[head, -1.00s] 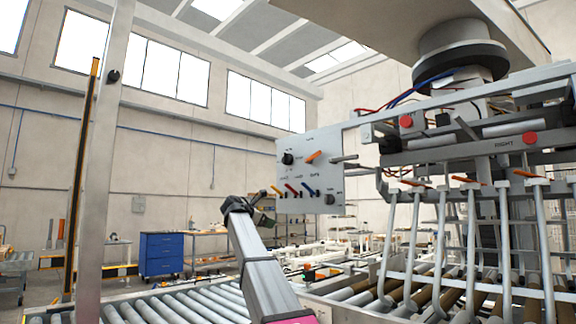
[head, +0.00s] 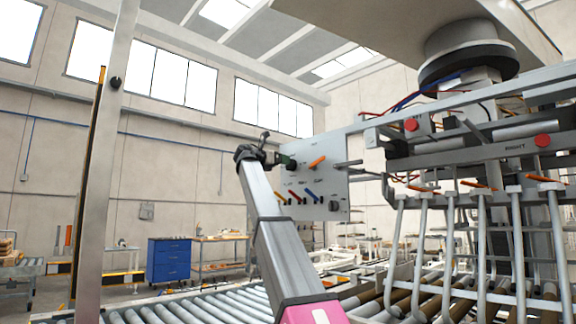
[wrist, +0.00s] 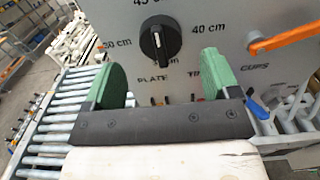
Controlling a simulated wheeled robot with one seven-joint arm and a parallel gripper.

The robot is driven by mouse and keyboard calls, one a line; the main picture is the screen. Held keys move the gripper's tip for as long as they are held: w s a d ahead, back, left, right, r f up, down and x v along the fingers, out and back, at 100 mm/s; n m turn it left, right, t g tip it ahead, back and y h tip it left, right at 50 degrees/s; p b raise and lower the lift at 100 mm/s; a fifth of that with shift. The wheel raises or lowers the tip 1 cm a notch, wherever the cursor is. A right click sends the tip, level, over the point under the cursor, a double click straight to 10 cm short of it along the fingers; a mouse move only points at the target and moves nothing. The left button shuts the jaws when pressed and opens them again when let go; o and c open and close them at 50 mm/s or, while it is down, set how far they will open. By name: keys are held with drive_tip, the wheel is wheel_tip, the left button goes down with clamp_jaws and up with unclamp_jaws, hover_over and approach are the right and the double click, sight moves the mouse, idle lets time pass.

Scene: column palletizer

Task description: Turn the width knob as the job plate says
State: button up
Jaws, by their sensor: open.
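The control panel (head: 325,190) hangs at the left end of the overhead head. A white mark on the knob looks to point roughly up, toward the 45 cm label. My gripper (wrist: 160,82) is open and empty, its green pads spread wider than the knob. The knob shows between and beyond the pads; contact cannot be seen. In the head view my gripper (head: 272,158) is at the panel's upper left, partly covering the knob. I see no readable job plate.
An orange lever (wrist: 290,35) is right of the knob. Below are yellow, red (head: 296,197) and blue (head: 312,196) levers; the blue one (wrist: 256,108) is close to my right finger. A roller conveyor (wrist: 50,125) runs below left.

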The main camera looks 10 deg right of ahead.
drive_tip(key=shift+x, duration=2.7)
drive_tip(key=shift+c, duration=0.4)
drive_tip(key=c, duration=0.8)
